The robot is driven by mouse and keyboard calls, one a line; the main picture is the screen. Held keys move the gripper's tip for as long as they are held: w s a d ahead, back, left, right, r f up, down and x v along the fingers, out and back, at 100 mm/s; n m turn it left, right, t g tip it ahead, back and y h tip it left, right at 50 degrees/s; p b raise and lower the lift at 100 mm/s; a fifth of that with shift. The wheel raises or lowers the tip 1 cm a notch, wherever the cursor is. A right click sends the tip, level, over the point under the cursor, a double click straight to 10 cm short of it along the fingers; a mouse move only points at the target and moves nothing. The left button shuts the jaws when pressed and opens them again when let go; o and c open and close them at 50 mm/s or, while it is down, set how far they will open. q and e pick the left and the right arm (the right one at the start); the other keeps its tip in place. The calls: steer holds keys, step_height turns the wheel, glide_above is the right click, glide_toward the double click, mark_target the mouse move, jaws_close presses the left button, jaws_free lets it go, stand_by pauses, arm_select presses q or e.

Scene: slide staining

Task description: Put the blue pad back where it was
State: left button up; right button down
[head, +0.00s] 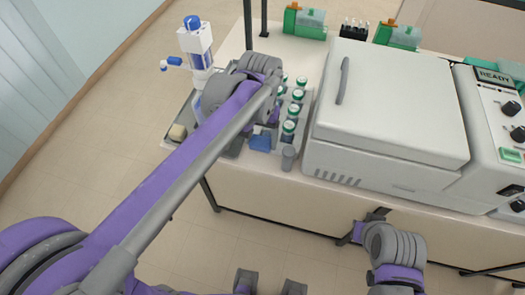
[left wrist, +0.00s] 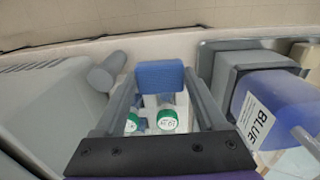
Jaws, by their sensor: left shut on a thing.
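The blue pad (left wrist: 160,75) is a small block held between the two fingertips of my left gripper (left wrist: 163,92) in the left wrist view. In the head view the blue pad (head: 261,142) shows near the bench's front edge, in front of the rack with green-capped jars. My left arm hides most of my left gripper (head: 266,127) there. I cannot tell whether the pad touches a surface below. My right gripper (head: 357,230) is low, beside the bench front, and its fingers are unclear.
Green-capped jars (head: 289,127) stand right beside the pad. A grey cylinder (head: 288,158) stands to its right, near the big white machine (head: 385,110). A bottle labelled BLUE (left wrist: 270,110) is close on the other side. A beige block (head: 177,132) lies on the tray's left corner.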

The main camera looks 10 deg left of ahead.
mark_target(260, 143)
arm_select(q)
steer(key=f, duration=0.3)
steer(key=shift+s, duration=0.25)
steer(key=shift+w+f, duration=0.1)
steer(key=shift+f, duration=2.3)
steer(key=shift+f+b, duration=0.1)
steer(key=shift+b, duration=0.2)
steer(key=o, duration=1.4)
steer(key=shift+r, duration=0.55)
step_height(260, 143, up, 11)
steer(key=shift+f+p, duration=0.1)
steer(key=shift+p, duration=0.5)
steer(key=s+a+f+t, duration=0.2)
steer(key=s+a+f, duration=0.1)
steer(key=s+f, duration=0.2)
steer(key=s+a+f+t, duration=0.3)
steer(key=s+f, duration=0.2)
steer(key=s, duration=0.4)
steer(key=shift+a+f, duration=0.35)
